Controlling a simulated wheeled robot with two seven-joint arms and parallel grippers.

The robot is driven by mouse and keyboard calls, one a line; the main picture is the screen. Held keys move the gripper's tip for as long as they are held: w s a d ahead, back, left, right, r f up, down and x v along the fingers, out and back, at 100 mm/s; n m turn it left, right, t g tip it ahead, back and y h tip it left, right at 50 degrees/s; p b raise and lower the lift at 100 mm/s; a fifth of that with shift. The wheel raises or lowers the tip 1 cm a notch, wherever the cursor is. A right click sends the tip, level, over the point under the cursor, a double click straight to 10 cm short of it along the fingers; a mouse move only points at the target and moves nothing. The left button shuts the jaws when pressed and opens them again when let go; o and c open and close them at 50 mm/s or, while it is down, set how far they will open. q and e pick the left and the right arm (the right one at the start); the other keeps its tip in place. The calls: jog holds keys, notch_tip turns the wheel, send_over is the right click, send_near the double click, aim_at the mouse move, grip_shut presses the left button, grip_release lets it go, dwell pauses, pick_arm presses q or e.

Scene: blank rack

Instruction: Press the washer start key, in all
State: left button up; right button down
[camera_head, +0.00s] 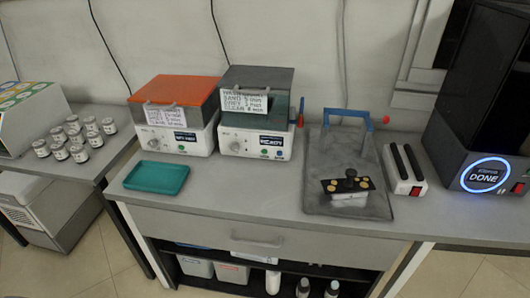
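The left unit (196,141) has an orange lid (180,90), a knob (154,143) and a dark display (185,137). The right unit (232,133) has a dark grey lid (265,77), a teal section below it, and a display (271,140) that seems to read READY. Below that display are a small green key (264,153) and a blue one (279,154). Neither gripper shows in this view.
A teal tray (157,178) lies in front of the left unit. A grey mat-like tray (325,150) holds a blue-handled frame and a black-knobbed piece (348,183). At right, a dark machine (487,176) shows DONE in a blue ring. Several jars (78,151) stand left.

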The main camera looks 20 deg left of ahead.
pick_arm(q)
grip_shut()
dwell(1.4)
